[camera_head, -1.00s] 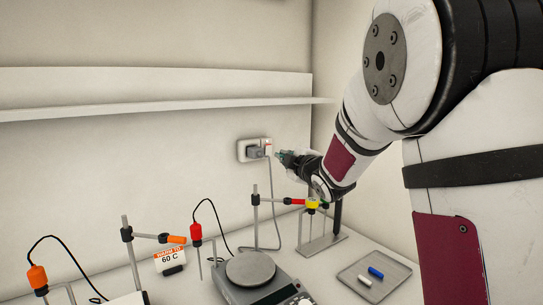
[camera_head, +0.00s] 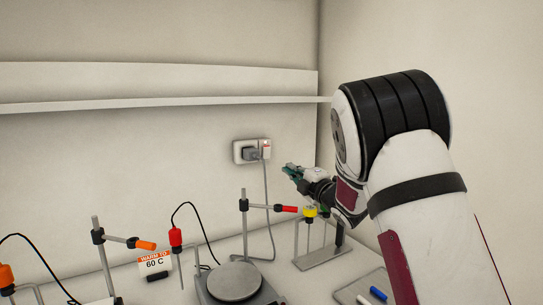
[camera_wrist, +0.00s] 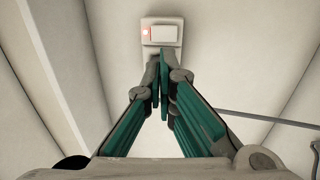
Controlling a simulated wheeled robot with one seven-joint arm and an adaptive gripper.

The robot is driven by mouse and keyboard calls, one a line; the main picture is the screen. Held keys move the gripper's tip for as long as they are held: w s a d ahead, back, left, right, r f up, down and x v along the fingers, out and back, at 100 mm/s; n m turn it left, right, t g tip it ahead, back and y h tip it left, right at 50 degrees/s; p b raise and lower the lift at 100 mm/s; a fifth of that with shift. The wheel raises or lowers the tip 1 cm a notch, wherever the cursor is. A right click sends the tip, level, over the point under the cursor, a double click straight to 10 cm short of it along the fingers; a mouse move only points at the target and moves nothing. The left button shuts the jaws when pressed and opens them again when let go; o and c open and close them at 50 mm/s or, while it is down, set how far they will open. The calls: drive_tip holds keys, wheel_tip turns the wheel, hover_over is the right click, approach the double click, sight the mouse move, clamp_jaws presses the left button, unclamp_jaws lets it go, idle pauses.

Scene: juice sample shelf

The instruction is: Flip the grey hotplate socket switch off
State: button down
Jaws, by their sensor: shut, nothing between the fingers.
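The hotplate socket (camera_head: 241,152) is a pale plate on the back wall with a grey plug (camera_head: 252,154) in it and a cord hanging down. Its switch (camera_head: 265,147) is at the right end, with a small red mark. In the wrist view the socket's switch end (camera_wrist: 163,33) shows at the top centre, with a red-lit mark at its left. My gripper (camera_head: 288,169) is to the right of and a little below the socket, apart from it. In the wrist view my gripper's green fingers (camera_wrist: 163,52) are shut and empty, pointing at the socket. The plug is mostly hidden there.
A hotplate (camera_head: 234,284) stands on the bench below the socket. Several stands with clamps and coloured probes are around it, one rod stand (camera_head: 245,230) near the cord. A sign (camera_head: 154,263) reads 60 C. A tray (camera_head: 352,288) is at right. A shelf (camera_head: 170,104) runs above.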

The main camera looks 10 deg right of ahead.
sight(266, 151)
drive_tip(key=x, duration=1.3)
drive_tip(key=shift+w+a, duration=0.1)
drive_tip(key=shift+r, duration=0.1)
drive_tip(key=shift+w+a+b, duration=0.1)
drive_tip(key=shift+w+b, duration=0.25)
drive_tip(key=shift+b, duration=0.15)
drive_tip(key=shift+s+r, duration=0.1)
drive_tip(key=shift+r, duration=0.05)
